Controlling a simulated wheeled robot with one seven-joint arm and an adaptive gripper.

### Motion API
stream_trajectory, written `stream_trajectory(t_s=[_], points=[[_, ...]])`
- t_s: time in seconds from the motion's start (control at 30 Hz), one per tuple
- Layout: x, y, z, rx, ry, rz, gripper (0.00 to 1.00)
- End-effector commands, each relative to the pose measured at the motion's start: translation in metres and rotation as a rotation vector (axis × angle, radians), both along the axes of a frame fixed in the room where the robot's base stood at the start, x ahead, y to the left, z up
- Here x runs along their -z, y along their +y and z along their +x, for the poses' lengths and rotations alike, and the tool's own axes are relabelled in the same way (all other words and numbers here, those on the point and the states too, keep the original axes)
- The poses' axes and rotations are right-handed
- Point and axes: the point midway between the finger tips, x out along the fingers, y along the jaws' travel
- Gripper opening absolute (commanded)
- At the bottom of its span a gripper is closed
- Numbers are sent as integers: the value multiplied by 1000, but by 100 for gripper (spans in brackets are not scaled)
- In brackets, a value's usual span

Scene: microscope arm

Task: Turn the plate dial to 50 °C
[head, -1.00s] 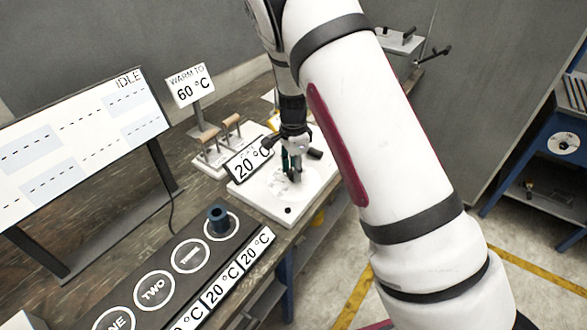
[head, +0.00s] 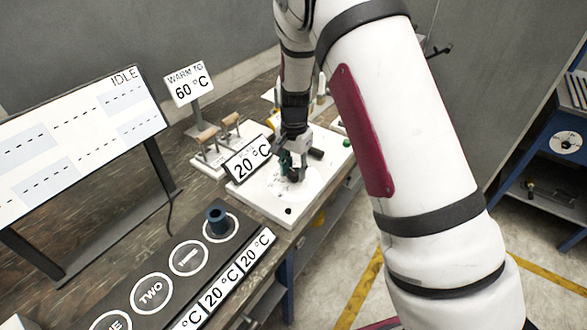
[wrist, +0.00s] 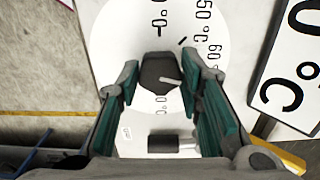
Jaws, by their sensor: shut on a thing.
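The white plate (head: 262,205) lies on the bench and carries a round white dial face (wrist: 110,40) with printed °C marks; a mark ending in "50 °C" and a "60 °C" mark show at its upper right. The dark dial knob (wrist: 160,72) sits at the centre of the face, with a light pointer line on it slanting to the right. My gripper (head: 293,172) is over the dial. In the wrist view its teal-padded fingers (wrist: 160,80) are shut on the knob from both sides. A sign by the plate (head: 248,160) reads 20 °C.
A sign (head: 188,83) reads "WARM TO 60 °C". A rack with wooden-handled tools (head: 217,140) stands behind the plate. A dark panel with numbered rings and a blue-grey cylinder (head: 217,220) is at front left. A display (head: 75,150) reads IDLE.

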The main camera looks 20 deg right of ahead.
Motion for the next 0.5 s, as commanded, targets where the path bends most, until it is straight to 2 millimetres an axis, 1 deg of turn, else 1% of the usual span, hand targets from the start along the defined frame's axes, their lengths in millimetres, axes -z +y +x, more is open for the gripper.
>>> stream_trajectory(t_s=[0.5], points=[[1, -1, 0, -490, -1, 1, 6]])
